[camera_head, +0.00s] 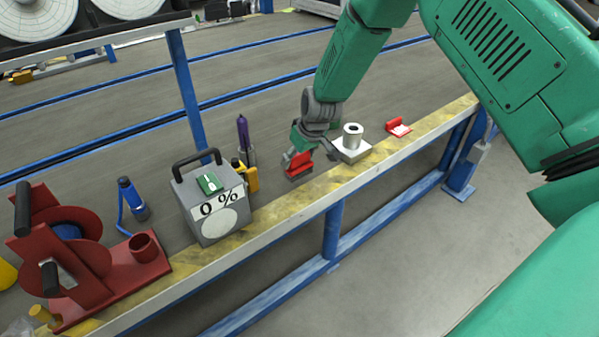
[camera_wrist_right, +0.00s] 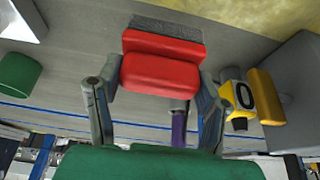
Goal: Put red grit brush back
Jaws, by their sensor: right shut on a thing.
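A red grit brush (camera_head: 298,163) with a grey pad is held in my right gripper (camera_head: 309,161), just above the bench in the head view. In the right wrist view, the brush (camera_wrist_right: 160,75) sits between the two fingers of the right gripper (camera_wrist_right: 158,85), its grey bristle side at the top. A red holder-like piece (camera_head: 398,127) lies on the bench's yellow edge to the right of the gripper. My left gripper does not show in the head view.
A white block with a cylinder (camera_head: 351,143) stands close right of the gripper.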

